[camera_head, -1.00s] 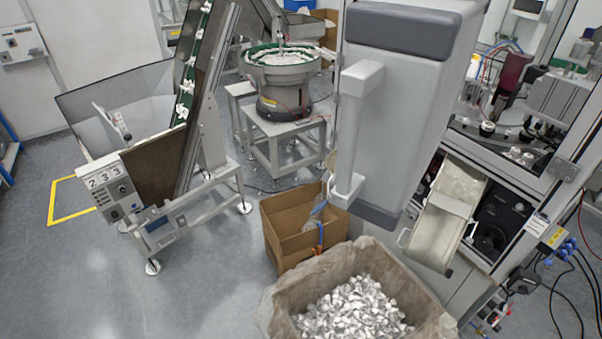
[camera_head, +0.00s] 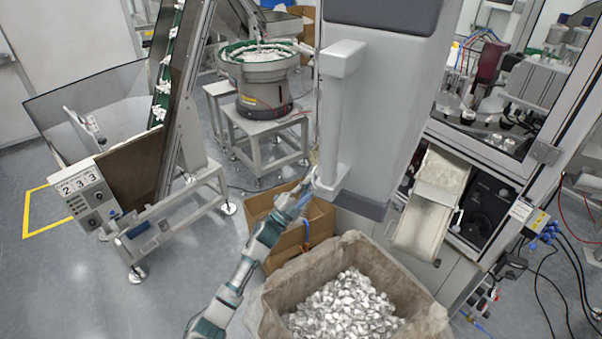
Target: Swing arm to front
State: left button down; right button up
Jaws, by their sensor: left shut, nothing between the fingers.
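A large grey box (camera_head: 385,110) with dark bumper edges hangs at the top centre. A light grey vertical handle (camera_head: 335,110) sticks out of its left side. My left arm comes up from the bottom, left of the lined bin. My left gripper (camera_head: 311,183) is shut and empty, close by the lower end of the handle. From this view I cannot tell whether it touches the handle. The mount that carries the box is out of view. My right gripper is not in view.
A bin lined with brown paper (camera_head: 270,312), full of small metallic pieces (camera_head: 345,308), stands below the box. A cardboard box (camera_head: 320,222) is behind my left arm. A conveyor hopper (camera_head: 125,185) and bowl feeder (camera_head: 262,75) stand left; a machine (camera_head: 545,150) stands right. Floor at lower left is clear.

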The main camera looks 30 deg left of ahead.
pick_arm(q)
jog(key=s+d+r+m+g+h, duration=0.1)
jog(key=s+r+m+g+h, duration=0.45)
jog(key=r+m+h, duration=0.4)
jog(key=s+d+r+m+g+h, duration=0.1)
jog(key=s+r+m+g+h, duration=0.3)
jog(key=r+m+g+h, duration=0.55)
jog(key=s+r+m+g+y+b, duration=0.1)
jog(key=s+r+m+g+y, duration=0.35)
jog(key=s+m, duration=0.5)
jog(key=s+r+m+g+y+b, duration=0.1)
jog(key=s+r+m+g+y, duration=0.4)
jog(key=s+m, duration=0.45)
jog(key=d+r+t+p, duration=0.1)
jog(key=d, duration=1.1)
jog(key=shift+d+r+h+p, duration=0.15)
jog(key=shift+d+h+p, duration=0.2)
jog(key=shift+h+p, duration=0.1)
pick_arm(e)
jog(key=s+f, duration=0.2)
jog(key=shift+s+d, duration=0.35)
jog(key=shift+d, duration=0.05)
